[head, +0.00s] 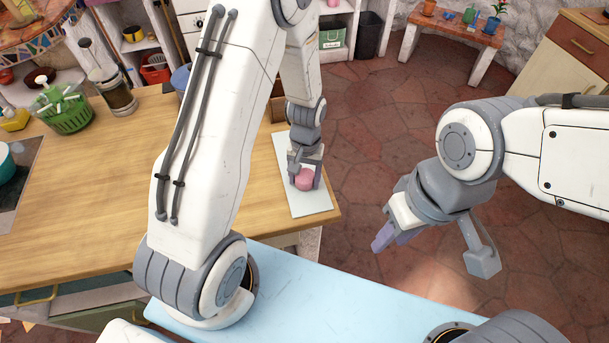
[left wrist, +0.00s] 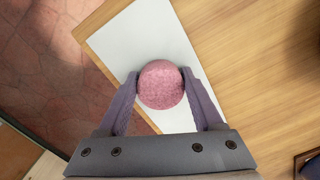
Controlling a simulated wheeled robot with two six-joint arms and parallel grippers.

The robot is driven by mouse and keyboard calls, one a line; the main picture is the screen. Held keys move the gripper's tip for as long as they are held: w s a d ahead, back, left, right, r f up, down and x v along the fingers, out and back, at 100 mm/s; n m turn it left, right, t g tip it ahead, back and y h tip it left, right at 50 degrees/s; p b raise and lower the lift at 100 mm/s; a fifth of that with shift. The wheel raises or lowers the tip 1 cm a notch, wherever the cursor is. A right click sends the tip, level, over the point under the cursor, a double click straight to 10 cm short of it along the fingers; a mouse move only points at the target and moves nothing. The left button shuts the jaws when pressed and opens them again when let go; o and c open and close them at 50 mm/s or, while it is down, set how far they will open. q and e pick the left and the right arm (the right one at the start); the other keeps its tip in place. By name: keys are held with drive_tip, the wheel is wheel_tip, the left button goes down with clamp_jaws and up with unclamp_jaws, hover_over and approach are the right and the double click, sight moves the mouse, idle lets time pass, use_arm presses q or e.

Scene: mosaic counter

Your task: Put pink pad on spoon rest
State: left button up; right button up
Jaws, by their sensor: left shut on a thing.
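The pink pad (head: 304,179) is a short round pink piece. My left gripper (head: 304,182) is shut on it, with one finger on each side, as the left wrist view also shows the pad (left wrist: 161,85) between the fingertips. The pad is over a pale flat rectangular board (head: 309,207) at the counter's right end; I cannot tell whether it touches it. This board also shows in the left wrist view (left wrist: 140,38). It may be the spoon rest; no other spoon rest is clear. My right gripper (head: 384,236) hangs over the floor, away from the counter, its opening unclear.
The wooden counter (head: 90,200) has bare room left of the board. A green basket (head: 66,113), a dark jar (head: 117,98) and a teal pot (head: 5,160) stand at the left. The counter edge lies close to the board's right side, with tiled floor (head: 400,120) beyond.

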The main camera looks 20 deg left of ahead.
sight(307, 177)
use_arm(q)
drive_tip(key=shift+f, duration=0.1)
drive_tip(key=shift+f, duration=0.15)
drive_tip(key=o, duration=1.3)
drive_tip(key=shift+r, duration=0.2)
drive_tip(key=shift+w+r, duration=0.1)
drive_tip(key=shift+r, duration=0.1)
wheel_tip(307, 177, up, 12)
drive_tip(key=b, duration=0.2)
drive_tip(key=s+d+r+m, duration=0.2)
drive_tip(key=s+d+m, duration=0.1)
drive_tip(key=s, duration=0.3)
drive_tip(key=s+d+r+m, duration=0.2)
drive_tip(key=s+d+m, duration=0.1)
drive_tip(key=s, duration=0.4)
drive_tip(key=s+d+r+m+h, duration=0.1)
drive_tip(key=s+d+r+m, duration=0.2)
drive_tip(key=s+d, duration=0.2)
drive_tip(key=shift+s+d+t, duration=0.2)
drive_tip(key=shift+s+t, duration=0.1)
drive_tip(key=shift+s, duration=0.5)
